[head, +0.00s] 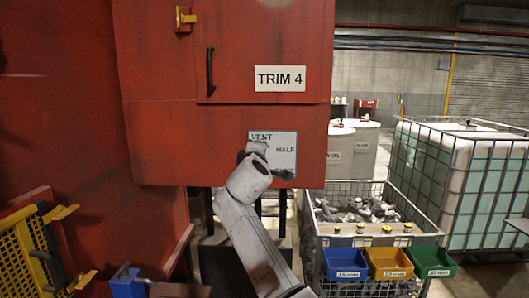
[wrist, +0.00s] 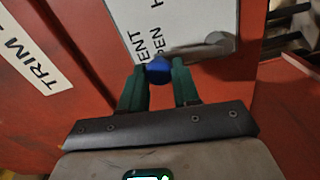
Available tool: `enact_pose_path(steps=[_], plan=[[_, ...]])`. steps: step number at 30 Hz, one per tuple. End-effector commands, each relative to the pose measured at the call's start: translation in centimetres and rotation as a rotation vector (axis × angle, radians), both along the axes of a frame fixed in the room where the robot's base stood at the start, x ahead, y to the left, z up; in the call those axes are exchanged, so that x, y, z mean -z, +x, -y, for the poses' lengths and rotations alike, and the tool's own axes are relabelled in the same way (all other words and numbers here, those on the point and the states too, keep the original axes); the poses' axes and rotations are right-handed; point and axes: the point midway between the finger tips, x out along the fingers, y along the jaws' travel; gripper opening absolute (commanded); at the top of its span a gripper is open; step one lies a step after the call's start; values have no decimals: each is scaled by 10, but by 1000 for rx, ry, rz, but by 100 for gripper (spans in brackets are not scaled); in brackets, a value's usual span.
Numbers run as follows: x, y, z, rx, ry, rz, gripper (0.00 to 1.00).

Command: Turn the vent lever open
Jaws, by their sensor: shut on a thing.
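The white vent plate (head: 287,150) sits on the red cabinet under the TRIM 4 sign, with VENT and HALF readable and another word partly covered by my arm. The plate also shows in the wrist view (wrist: 165,22), turned on its side. In the wrist view my gripper (wrist: 161,82) has its green fingers around the blue knob (wrist: 158,68) of the vent lever, shut on it. A grey bar (wrist: 195,50) runs from near the knob to the right across the plate's edge. In the head view my wrist hides the fingers and most of the lever.
The TRIM 4 sign (head: 280,78) and a black door handle (head: 210,72) are above. A wire bin of metal parts (head: 355,208), blue, yellow and green boxes (head: 390,263) and a caged tank (head: 460,180) stand right. A yellow grille (head: 32,255) is at left.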

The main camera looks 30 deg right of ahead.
Motion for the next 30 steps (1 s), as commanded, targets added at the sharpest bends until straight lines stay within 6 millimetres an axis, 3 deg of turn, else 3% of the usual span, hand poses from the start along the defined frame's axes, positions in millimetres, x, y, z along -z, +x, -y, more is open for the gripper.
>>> enact_pose_path(steps=[12, 26, 27, 30], plan=[[-1, 6, -10, -2, -116, -75, 0], [-1, 7, -11, -3, -123, -81, 0], [-1, 7, -11, -3, -123, -81, 35], [0, 7, -11, -2, -122, -81, 44]])
